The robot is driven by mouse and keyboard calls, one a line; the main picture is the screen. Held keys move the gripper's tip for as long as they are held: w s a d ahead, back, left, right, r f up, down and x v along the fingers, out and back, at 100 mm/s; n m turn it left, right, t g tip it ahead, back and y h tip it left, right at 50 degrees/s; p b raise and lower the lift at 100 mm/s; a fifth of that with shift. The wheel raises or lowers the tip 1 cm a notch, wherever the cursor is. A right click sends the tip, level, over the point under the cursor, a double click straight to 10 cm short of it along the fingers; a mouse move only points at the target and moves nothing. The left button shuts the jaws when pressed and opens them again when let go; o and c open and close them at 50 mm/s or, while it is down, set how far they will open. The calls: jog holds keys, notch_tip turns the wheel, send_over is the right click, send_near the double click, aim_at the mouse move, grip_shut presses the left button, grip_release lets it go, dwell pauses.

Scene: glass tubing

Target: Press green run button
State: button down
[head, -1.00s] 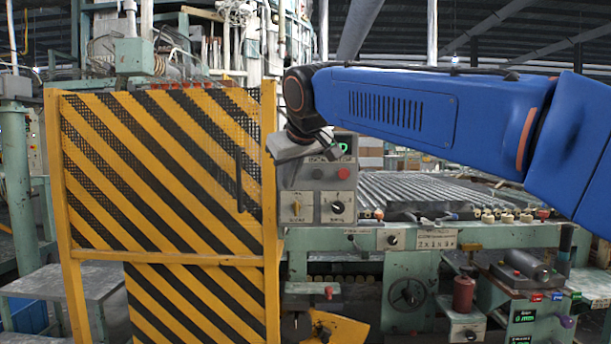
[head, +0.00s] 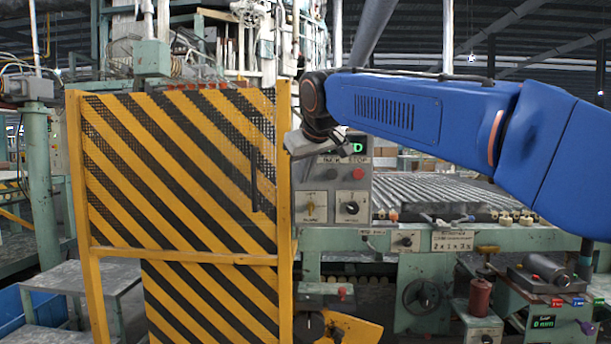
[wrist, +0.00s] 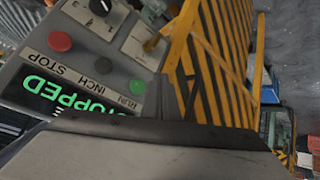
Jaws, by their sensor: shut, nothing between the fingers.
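The green run button (wrist: 138,87) shows in the wrist view on the grey control panel (wrist: 35,65), beside the label RUN. A dark INCH button (wrist: 103,65) and a red STOP button (wrist: 60,41) sit in the same row. The display (wrist: 65,95) reads STOPPED in green letters. My gripper (wrist: 165,130) is shut and empty, its edge just below the green button in the picture; a gap or contact cannot be judged. In the head view my gripper (head: 313,146) is at the panel's upper left (head: 345,190), and I cannot make out the green button there.
A yellow and black striped mesh gate (head: 180,215) stands left of the panel, close to my gripper. A roller conveyor (head: 440,190) runs to the right behind the panel. Two knobs sit below the buttons, a yellow one (head: 311,208) and a black one (head: 351,208).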

jog(key=shift+w, duration=2.1)
jog(key=shift+w+d, duration=0.1)
jog(key=shift+w, duration=0.05)
dwell(0.4)
jog(key=shift+w, duration=0.25)
jog(key=shift+w, duration=0.5)
dwell(0.9)
jog(key=shift+s, duration=0.15)
dwell(0.3)
jog(key=shift+s, duration=0.85)
